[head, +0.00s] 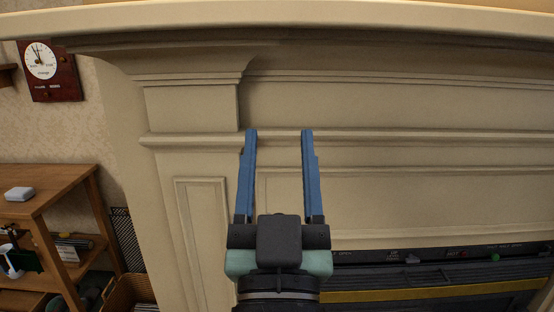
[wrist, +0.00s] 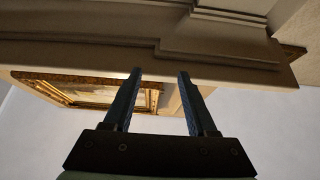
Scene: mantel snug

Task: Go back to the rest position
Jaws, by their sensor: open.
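My gripper (head: 279,135) is open, with its two blue fingers apart and nothing between them. In the head view it points up in front of the cream mantelpiece (head: 400,110), below the mantel shelf (head: 330,18). I cannot tell the exact gap between the fingertips and the mantel. In the wrist view my gripper (wrist: 158,72) also shows empty, with the underside of the mantel moulding (wrist: 225,40) beyond the fingers.
A clock (head: 48,70) hangs on the wall. A dark fireplace unit (head: 430,270) sits below. A gold-framed picture (wrist: 90,92) shows in the wrist view.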

